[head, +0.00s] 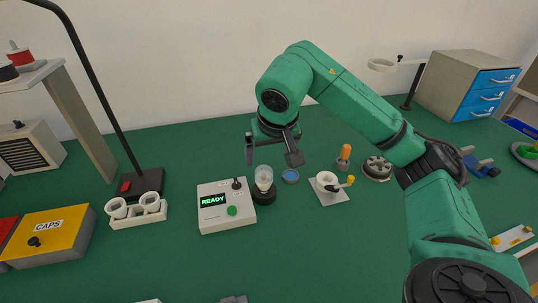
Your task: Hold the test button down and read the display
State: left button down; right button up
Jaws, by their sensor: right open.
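The white tester box (226,207) stands on the green table, left of the picture's middle. Its dark display (213,201) reads "READY" in green letters. A round green button (232,210) sits on its top, and a small black lever or knob (236,184) stands near its back edge. A clear bulb (264,178) stands upright in a black socket (264,194) just right of the box. My right gripper (272,155) is open and empty above and behind the bulb, fingers pointing down, apart from the button. My left gripper is out of view.
A yellow CAPS box (48,237) and a white holder with two cups (138,212) stand left. A blue-topped disc (290,176), a white cup fixture (330,188) and an orange-handled tool (344,155) stand right. The table's front middle is mostly clear.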

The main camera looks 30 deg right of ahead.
aim_at(231, 210)
jog(key=k, duration=2)
